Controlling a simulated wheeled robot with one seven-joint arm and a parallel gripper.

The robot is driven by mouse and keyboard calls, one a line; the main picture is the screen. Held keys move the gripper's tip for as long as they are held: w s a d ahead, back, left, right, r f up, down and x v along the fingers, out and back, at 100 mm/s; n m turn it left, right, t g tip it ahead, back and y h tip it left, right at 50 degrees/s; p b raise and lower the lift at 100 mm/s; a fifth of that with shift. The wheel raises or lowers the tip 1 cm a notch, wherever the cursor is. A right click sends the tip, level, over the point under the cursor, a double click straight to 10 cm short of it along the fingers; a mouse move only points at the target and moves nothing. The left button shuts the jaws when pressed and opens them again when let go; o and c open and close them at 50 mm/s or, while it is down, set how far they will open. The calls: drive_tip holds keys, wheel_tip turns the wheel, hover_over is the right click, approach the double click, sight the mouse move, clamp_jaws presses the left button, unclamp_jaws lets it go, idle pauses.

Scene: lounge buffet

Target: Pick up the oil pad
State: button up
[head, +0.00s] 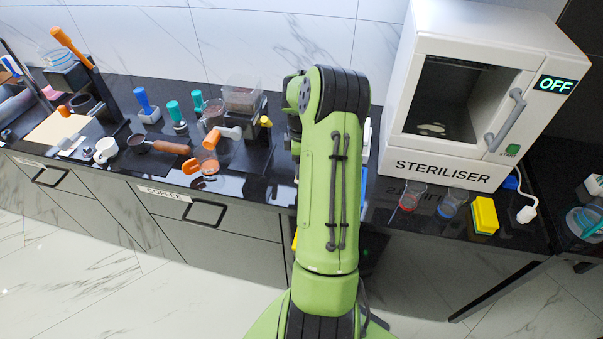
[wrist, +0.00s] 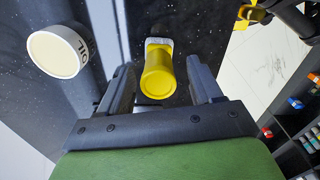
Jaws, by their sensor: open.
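In the wrist view, a yellow cylindrical handle (wrist: 158,74) with a pale, greyish-white block at its far end stands on the black counter; it appears to be the oil pad. My gripper (wrist: 160,78) is open, with one dark finger on each side of the yellow handle. Gaps show between handle and fingers. A round white dish (wrist: 57,51) with dark letters, seemingly OIL, and a cream inside lies to the left of the left finger. In the head view my green arm hides the gripper and this part of the counter.
Another yellow item (wrist: 252,14) and a black stand-like part are close at the upper right of the wrist view. In the head view, the steriliser (head: 465,105) stands right of my arm. Coffee tools and an orange-handled item (head: 222,133) lie to the left.

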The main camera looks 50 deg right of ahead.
wheel_tip(320, 180, down, 3)
drive_tip(key=shift+w+d+r, duration=0.1)
drive_tip(key=shift+d+r, duration=0.05)
drive_tip(key=shift+r, duration=0.05)
drive_tip(key=shift+c, duration=0.7)
drive_tip(key=c, duration=1)
